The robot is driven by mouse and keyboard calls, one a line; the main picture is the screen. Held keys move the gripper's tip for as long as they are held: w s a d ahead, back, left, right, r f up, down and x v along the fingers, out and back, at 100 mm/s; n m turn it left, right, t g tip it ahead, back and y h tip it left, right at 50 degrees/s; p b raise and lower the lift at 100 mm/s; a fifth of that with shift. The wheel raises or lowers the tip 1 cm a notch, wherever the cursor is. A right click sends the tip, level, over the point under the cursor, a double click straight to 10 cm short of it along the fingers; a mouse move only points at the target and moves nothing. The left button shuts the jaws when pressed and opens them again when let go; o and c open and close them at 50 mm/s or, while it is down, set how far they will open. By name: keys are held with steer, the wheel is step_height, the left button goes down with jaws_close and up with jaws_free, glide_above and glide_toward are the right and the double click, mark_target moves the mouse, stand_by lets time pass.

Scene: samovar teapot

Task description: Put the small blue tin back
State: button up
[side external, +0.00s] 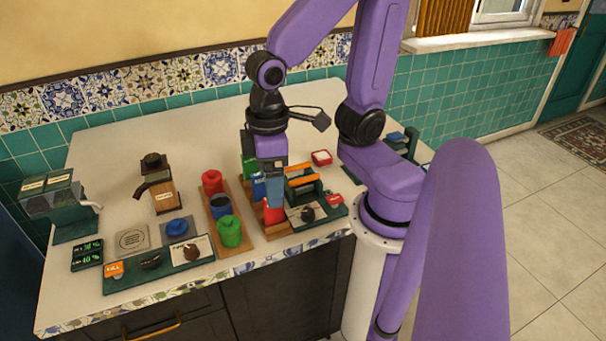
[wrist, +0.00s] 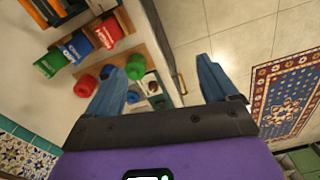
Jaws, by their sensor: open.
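A blue labelled box-like tin (side external: 258,188) stands in a wooden rack between a green tin (side external: 249,165) and a red tin (side external: 273,215), partly hidden by my gripper. It also shows in the wrist view (wrist: 77,47), upper left. A round blue canister (side external: 220,207) with a dark top stands on a wooden board between a red canister (side external: 212,182) and a green canister (side external: 230,232). My gripper (side external: 272,203) points down over the rack in the side view. In the wrist view its fingers (wrist: 160,68) are spread, with nothing held between them.
A blue knobbed piece (side external: 178,228) sits on a grey pad left of the canisters. A wooden-bodied samovar (side external: 156,185) and a green dispenser (side external: 62,205) stand farther left. An orange-handled rack (side external: 301,180) stands close right of my gripper. The rear counter is clear.

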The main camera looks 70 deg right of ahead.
steer(key=s+d+n, duration=0.1)
steer(key=s+n, duration=0.4)
steer(key=shift+s+d+r+n, duration=0.15)
steer(key=shift+s+r+n, duration=0.25)
steer(key=shift+r, duration=0.05)
